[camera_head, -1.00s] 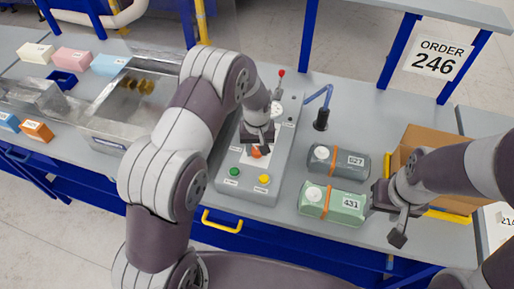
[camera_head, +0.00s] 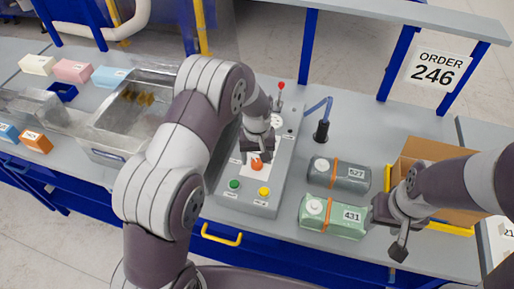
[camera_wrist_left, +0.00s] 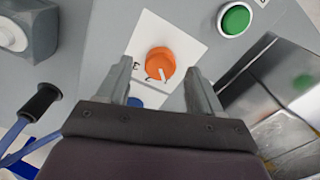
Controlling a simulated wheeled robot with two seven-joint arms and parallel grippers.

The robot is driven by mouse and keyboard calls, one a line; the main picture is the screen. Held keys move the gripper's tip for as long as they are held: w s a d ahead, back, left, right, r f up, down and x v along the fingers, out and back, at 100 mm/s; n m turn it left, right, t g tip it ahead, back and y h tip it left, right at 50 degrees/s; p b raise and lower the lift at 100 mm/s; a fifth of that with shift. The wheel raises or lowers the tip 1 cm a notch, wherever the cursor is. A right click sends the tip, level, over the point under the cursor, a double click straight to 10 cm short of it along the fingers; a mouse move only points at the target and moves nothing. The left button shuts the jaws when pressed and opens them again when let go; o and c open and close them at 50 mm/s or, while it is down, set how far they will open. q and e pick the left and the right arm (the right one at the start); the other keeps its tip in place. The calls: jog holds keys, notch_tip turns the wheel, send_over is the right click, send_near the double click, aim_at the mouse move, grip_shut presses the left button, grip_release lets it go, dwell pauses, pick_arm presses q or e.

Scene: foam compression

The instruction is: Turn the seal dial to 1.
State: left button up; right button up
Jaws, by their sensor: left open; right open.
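The seal dial is an orange round knob with a white pointer mark (camera_wrist_left: 160,63), set on a white label plate in the left wrist view. It also shows on the grey control panel (camera_head: 257,163) in the head view. My left gripper (camera_wrist_left: 162,92) is open, with one finger on each side of the dial's near side and nothing between them. In the head view the left gripper (camera_head: 257,153) is just above the dial; contact cannot be told. The pointer's number is too small to read. My right gripper (camera_head: 391,231) is open and empty, right of the green pack.
The panel has a green button (camera_head: 235,184), a yellow button (camera_head: 264,191) and a red-tipped lever (camera_head: 281,88). A grey pack marked 527 (camera_head: 340,175) and a green pack marked 431 (camera_head: 331,216) lie to its right. A cardboard box (camera_head: 418,150) stands further right. A metal chamber (camera_head: 105,121) is left.

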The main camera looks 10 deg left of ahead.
aim_at(257, 162)
pick_arm(q)
notch_tip(257, 162, up, 11)
jog(key=b, duration=0.2)
dwell(0.3)
